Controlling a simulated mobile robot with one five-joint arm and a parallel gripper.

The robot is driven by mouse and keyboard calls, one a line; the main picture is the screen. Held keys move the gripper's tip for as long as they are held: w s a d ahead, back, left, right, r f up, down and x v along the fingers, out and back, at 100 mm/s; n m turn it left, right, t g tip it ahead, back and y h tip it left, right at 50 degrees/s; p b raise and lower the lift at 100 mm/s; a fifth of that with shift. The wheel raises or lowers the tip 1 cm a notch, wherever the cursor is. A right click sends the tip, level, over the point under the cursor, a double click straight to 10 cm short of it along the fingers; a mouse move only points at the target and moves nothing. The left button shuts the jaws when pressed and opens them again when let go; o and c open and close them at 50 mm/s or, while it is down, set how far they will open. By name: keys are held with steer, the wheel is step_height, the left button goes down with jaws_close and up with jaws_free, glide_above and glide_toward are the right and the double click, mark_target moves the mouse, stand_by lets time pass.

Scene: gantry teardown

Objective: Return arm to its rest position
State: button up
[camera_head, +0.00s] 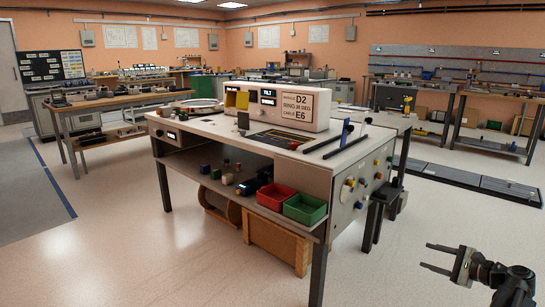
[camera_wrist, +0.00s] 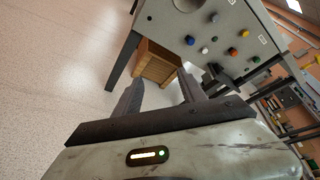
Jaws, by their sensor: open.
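My gripper (camera_head: 440,259) is at the lower right of the head view, stretched out to the left over bare floor. Its two dark fingers are apart with nothing between them. In the wrist view my gripper (camera_wrist: 162,92) also shows open and empty, its fingers pointing toward a wooden crate and the underside of a workbench. The gripper is apart from the workbench (camera_head: 205,127), which stands in the middle of the head view. Most of my arm is outside the head view.
A panel with coloured knobs (camera_head: 362,190) covers the bench's right end. A red bin (camera_head: 276,196) and a green bin (camera_head: 305,208) sit on its lower shelf. A wooden crate (camera_head: 275,242) stands beneath. The floor (camera_head: 395,275) around my gripper is clear.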

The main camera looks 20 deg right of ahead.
steer(key=w+a+f+n+g+y+p, duration=0.1)
steer(key=w+a+f+n+g, duration=0.2)
steer(key=a, duration=0.7)
steer(key=w+a+f+n+g+p, duration=0.2)
steer(key=w+a+n+g, duration=0.15)
steer(key=a, duration=0.75)
steer(key=w+a+f+n+g+y+p, duration=0.1)
steer(key=w+a+f+n+g, duration=0.25)
steer(key=a, duration=0.65)
steer(key=s+a+n+g+h+p, duration=0.25)
steer(key=a+n, duration=0.45)
steer(key=a, duration=0.4)
steer(key=s+a+n+g+h+p, duration=0.2)
steer(key=a+n+h, duration=0.3)
steer(key=a, duration=0.7)
step_height(320, 180, up, 38)
steer(key=n+y+p, duration=0.1)
steer(key=p, duration=3.6)
steer(key=shift+d+f, duration=0.25)
steer(key=shift+d, duration=0.05)
steer(key=shift+w+f+t, duration=0.1)
steer(key=shift+f+t, duration=0.05)
steer(key=shift+t, duration=0.1)
